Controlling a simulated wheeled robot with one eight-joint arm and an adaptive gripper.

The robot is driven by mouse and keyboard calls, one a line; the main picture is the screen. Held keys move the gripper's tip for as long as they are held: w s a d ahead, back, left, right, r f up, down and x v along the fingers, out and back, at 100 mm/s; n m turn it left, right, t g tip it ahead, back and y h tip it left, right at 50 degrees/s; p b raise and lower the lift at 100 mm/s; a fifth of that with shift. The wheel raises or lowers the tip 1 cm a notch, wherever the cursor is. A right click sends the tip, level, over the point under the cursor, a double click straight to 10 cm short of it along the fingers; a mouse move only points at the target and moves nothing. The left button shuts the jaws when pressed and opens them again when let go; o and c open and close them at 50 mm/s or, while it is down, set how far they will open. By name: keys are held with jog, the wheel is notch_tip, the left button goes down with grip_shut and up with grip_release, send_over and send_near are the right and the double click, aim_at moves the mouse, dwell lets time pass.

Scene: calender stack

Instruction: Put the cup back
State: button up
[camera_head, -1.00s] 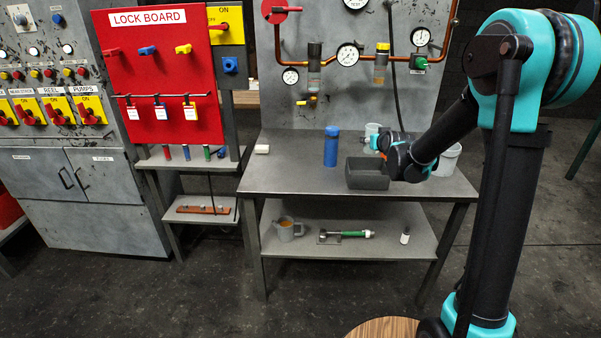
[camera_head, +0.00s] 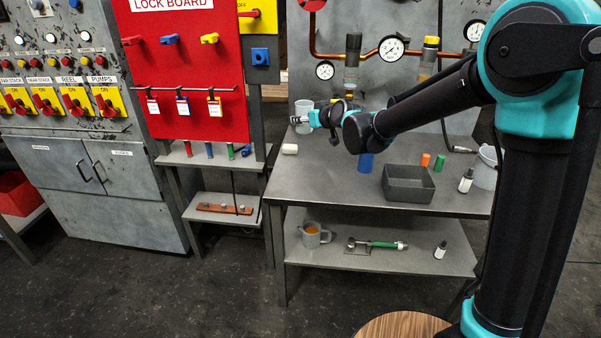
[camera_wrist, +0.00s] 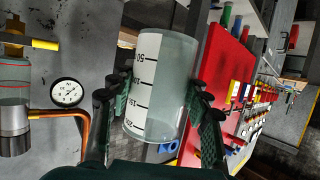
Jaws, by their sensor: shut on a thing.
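The cup (camera_wrist: 175,85) is a clear, greyish measuring cup with a white graduated scale. In the wrist view it sits between the two fingers of my gripper (camera_wrist: 155,110), which is shut on it. In the head view the cup (camera_head: 303,116) is above the back left part of the grey workbench (camera_head: 320,175), and my gripper (camera_head: 312,119) holds it from the right. I cannot tell its exact height over the bench.
A white block (camera_head: 290,149) lies left. Gauges and pipes line the back panel.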

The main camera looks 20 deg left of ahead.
notch_tip(320, 180, down, 20)
jog(key=shift+a+r, duration=0.1)
jog(key=shift+r, duration=0.05)
dwell(0.4)
jog(key=o, duration=1.3)
jog(key=shift+o, duration=0.2)
